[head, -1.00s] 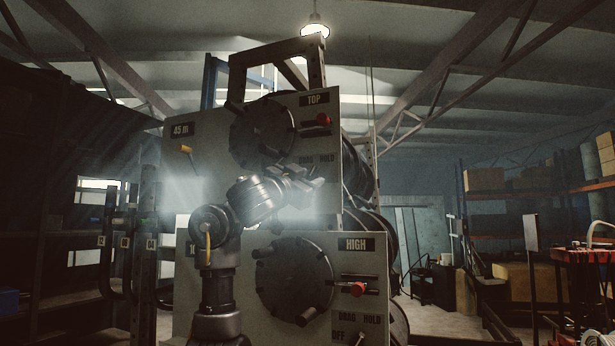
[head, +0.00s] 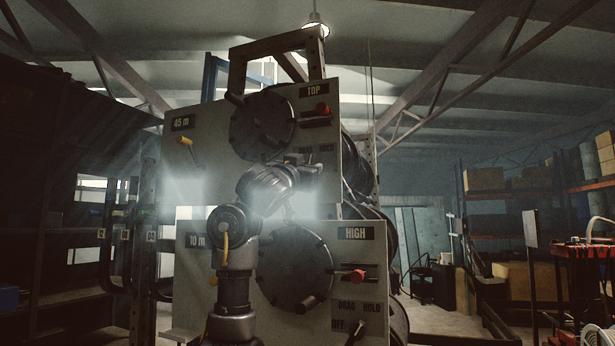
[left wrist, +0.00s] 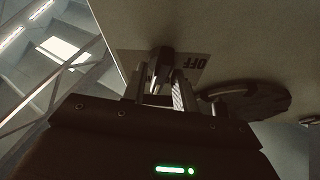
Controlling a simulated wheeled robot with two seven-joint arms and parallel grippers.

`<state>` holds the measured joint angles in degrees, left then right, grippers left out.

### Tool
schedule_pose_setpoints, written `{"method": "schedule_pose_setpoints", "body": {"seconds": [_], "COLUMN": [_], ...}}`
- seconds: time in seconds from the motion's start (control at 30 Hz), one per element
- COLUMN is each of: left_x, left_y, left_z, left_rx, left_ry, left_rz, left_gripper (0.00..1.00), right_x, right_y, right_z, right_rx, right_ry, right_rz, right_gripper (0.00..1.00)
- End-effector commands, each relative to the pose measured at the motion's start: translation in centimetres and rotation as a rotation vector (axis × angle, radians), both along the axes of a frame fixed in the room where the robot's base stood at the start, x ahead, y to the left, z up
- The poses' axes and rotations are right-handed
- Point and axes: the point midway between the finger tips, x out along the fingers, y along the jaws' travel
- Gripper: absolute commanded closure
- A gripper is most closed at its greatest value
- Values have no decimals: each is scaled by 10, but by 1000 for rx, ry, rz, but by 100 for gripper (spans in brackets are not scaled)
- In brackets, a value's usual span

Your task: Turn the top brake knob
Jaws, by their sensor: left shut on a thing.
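The top panel (head: 205,150) is a pale plate marked TOP, with a dark round reel hub (head: 262,124). Its DRAG and HOLD labels (head: 316,150) show just above my left gripper (head: 303,162). In the left wrist view a dark brake knob (left wrist: 162,62) sits between the fingers of my left gripper (left wrist: 163,90), beside an upside-down OFF label (left wrist: 195,63). The gripper is shut on this knob. In the head view the knob is mostly hidden by the gripper, so its setting cannot be read. My right gripper is not in view.
A red-knobbed lever (head: 322,109) is above the gripper, and a yellow-handled crank (head: 187,141) is at upper left. Below is the HIGH panel (head: 345,262) with its red knob (head: 357,276) and own brake knob (head: 361,326). Shelves stand at both sides.

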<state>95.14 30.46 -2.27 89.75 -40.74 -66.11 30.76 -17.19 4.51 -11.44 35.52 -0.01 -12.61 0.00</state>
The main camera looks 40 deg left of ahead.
Motion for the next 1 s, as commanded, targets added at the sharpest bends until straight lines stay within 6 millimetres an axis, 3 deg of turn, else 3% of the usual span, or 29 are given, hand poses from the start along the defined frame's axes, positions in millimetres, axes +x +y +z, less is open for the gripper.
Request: {"method": "schedule_pose_setpoints", "body": {"seconds": [0.6, 1.0], "left_x": [2, 2], "left_y": [-3, -3], "left_z": [-3, -2], "left_rx": [-509, -675], "left_ry": [-175, -231], "left_rz": [2, 2], "left_gripper": [94, 94], "right_x": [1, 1], "right_y": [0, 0], "right_z": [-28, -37], "right_rx": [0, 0], "right_ry": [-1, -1], "right_rz": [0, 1], "right_gripper": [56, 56]}}
